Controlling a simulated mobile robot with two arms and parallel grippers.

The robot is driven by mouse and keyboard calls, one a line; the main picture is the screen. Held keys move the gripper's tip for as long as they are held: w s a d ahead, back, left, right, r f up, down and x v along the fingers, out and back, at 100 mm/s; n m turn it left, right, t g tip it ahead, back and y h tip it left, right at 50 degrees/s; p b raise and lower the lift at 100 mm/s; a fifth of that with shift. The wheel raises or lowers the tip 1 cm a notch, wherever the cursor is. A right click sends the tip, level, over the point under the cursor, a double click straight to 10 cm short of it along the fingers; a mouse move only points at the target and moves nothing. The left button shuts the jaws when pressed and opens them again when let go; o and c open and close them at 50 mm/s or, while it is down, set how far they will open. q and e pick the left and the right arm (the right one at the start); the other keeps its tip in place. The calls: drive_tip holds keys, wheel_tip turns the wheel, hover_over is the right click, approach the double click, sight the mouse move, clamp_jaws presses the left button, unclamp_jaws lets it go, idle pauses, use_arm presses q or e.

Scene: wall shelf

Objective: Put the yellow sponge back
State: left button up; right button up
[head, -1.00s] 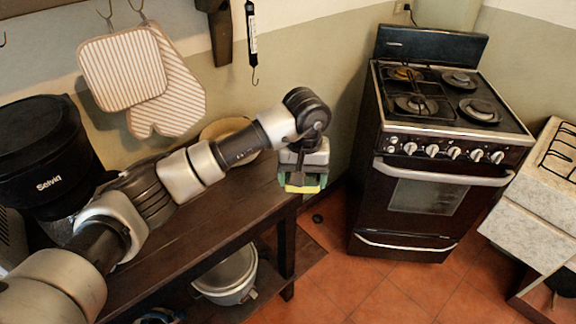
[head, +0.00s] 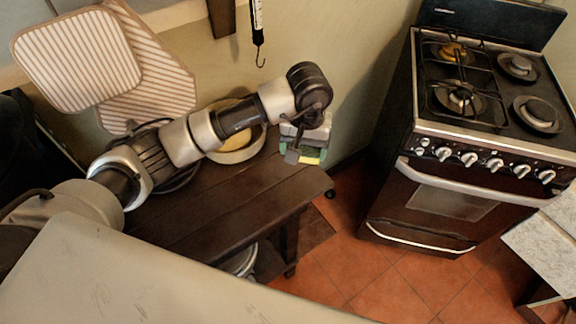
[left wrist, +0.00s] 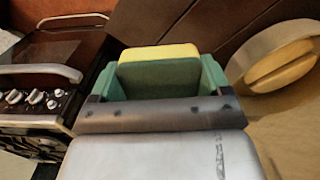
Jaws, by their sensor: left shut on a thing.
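The yellow sponge (left wrist: 160,53) shows in the left wrist view as a block with a yellow edge and a dark green broad face. My left gripper (left wrist: 156,85) is shut on it, with a green finger at each side. In the head view my left gripper (head: 303,153) hangs at the right end of the dark wooden table (head: 270,195), and only a little of the sponge (head: 309,155) shows. Whether the sponge touches the table cannot be told. My right gripper is not in view.
A round pale bowl (head: 238,156) with a tan thing in it stands on the table, left of the gripper. The dark stove (head: 440,200) stands at the right, beyond red floor tiles. Striped pot holders (head: 80,60) hang on the wall. A pale flat surface fills the bottom left.

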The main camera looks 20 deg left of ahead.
sight(288, 180)
use_arm(q)
drive_tip(key=shift+s+a+f+p, duration=0.5)
drive_tip(key=shift+s+a+f, duration=0.5)
drive_tip(key=shift+s, duration=0.2)
drive_tip(key=shift+s+a+f, duration=0.35)
drive_tip(key=shift+s+f, duration=0.05)
drive_tip(key=shift+s, duration=0.05)
wheel_tip(288, 180, down, 3)
drive_tip(key=shift+f+p, duration=0.2)
drive_tip(key=shift+p, duration=0.5)
drive_tip(key=shift+f, duration=0.5)
drive_tip(key=o, duration=0.8)
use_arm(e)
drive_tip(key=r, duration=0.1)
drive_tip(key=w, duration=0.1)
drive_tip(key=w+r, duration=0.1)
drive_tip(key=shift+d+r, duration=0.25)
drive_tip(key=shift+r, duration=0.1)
